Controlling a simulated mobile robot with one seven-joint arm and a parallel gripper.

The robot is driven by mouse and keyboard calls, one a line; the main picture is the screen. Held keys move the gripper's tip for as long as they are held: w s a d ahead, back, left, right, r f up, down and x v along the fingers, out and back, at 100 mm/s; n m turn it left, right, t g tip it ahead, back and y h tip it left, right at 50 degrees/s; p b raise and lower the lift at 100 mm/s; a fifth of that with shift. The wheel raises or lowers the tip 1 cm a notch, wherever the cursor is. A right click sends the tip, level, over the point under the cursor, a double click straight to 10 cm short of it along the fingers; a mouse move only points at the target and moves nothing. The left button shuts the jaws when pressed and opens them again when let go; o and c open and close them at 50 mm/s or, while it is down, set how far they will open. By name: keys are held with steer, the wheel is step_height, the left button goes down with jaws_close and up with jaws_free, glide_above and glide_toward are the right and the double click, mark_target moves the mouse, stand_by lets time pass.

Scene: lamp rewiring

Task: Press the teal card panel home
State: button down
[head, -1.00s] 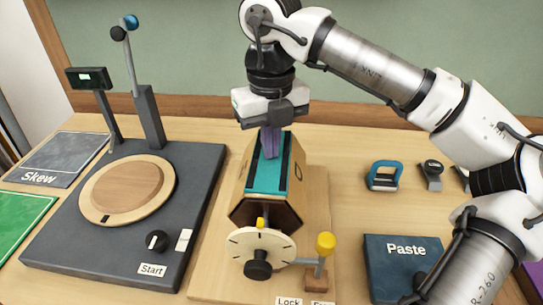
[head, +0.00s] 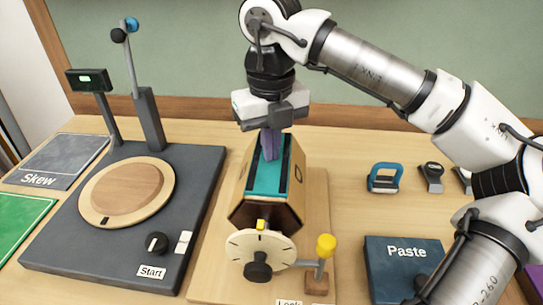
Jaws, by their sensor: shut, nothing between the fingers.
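The teal card panel (head: 267,179) lies along the top face of a wooden hexagonal drum (head: 294,192), between two dark strips. My gripper (head: 269,156) points straight down over the panel's far part. Its purple fingers are shut with nothing between them, and their tips appear at the panel's surface. I cannot tell whether they touch or hover just above it. The far end of the panel is partly hidden behind the fingers.
In front of the drum are a round dial (head: 260,252) with a black knob and a yellow-knobbed lever (head: 326,246). A dark machine with a wooden disc (head: 126,193) stands left. A blue-handled tool (head: 385,177) and the Paste box (head: 405,262) are right.

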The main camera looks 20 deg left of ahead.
steer(key=shift+s+f, duration=0.1)
steer(key=shift+f, duration=0.05)
steer(key=shift+r+p, duration=2.55)
steer(key=shift+r, duration=1.1)
